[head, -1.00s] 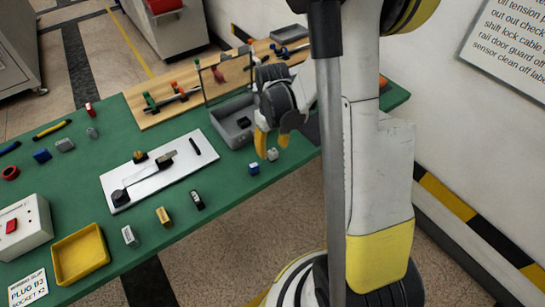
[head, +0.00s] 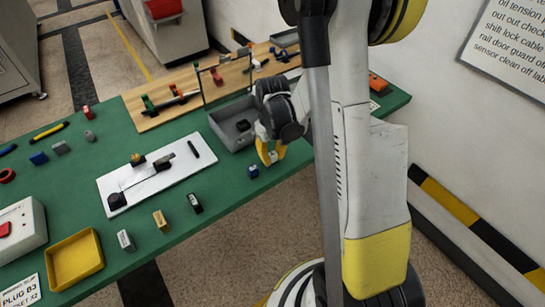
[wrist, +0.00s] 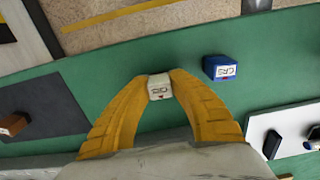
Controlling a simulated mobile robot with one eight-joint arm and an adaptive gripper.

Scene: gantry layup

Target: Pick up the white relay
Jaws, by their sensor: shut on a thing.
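The white relay (wrist: 159,87) is a small white block with dark lettering on its face. In the wrist view it sits between the two yellow fingertips of my gripper (wrist: 160,82), which touch it on both sides. My gripper is shut on it. In the head view my gripper (head: 270,158) is low over the green table near its front edge, and the relay is mostly hidden by the fingers. Whether the relay touches the table is hard to tell.
A blue relay (wrist: 220,68) stands close beside the gripper; it also shows in the head view (head: 253,171). A grey tray (head: 219,136) lies just behind. A white plate (head: 133,192) with parts is to the left. A yellow bin (head: 75,285) stands farther left.

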